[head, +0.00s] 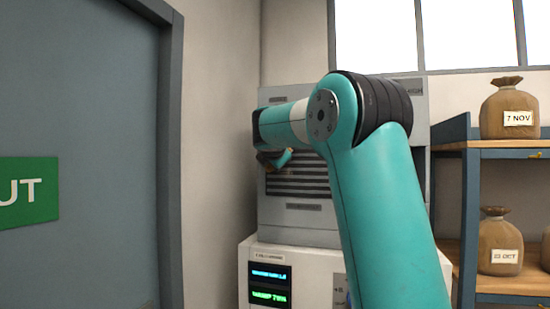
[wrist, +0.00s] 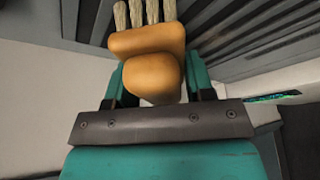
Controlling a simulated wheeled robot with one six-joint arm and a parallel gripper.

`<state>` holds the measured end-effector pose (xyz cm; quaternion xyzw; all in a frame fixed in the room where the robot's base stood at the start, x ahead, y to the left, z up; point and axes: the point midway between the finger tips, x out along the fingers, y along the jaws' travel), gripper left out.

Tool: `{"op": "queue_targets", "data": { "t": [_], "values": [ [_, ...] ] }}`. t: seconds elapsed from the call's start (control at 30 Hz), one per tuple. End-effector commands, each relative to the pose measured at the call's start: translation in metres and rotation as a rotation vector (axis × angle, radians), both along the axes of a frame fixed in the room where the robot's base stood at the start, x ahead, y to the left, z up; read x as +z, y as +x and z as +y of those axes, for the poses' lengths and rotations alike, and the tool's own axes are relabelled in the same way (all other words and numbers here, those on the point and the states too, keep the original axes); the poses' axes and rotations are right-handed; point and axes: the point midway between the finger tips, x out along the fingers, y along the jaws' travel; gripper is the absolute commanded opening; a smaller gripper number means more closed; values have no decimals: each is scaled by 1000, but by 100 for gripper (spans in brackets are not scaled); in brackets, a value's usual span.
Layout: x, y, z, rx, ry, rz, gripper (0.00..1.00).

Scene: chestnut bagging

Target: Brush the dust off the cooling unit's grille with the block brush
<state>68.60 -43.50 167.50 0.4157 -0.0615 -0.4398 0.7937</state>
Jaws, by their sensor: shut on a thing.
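My gripper (wrist: 154,92) is shut on the block brush (wrist: 148,40), which has an orange-brown body and pale bristle tufts. In the wrist view the bristles point up the picture toward the dark slats of the grille (wrist: 245,30). I cannot tell whether the bristle tips touch it. In the head view my gripper (head: 272,160) is at the left part of the grille (head: 300,184) on the grey cooling unit (head: 290,225). My arm hides the unit's upper middle and right. Dust cannot be made out clearly.
The unit stands on a white cabinet (head: 292,256) with lit displays (head: 270,285). A blue shelf rack (head: 471,210) at the right holds tied sacks (head: 509,112). A grey door (head: 80,100) with a green sign (head: 28,192) is at the left.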

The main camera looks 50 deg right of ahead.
Motion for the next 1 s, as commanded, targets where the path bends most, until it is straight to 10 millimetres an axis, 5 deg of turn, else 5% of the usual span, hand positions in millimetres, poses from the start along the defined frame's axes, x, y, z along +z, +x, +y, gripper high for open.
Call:
{"op": "queue_targets", "data": {
  "t": [0.53,1.0],
  "values": [
    [-1,-20,49,1,0,0,30],
    [0,-23,56,0,0,0,30]
  ]
}}
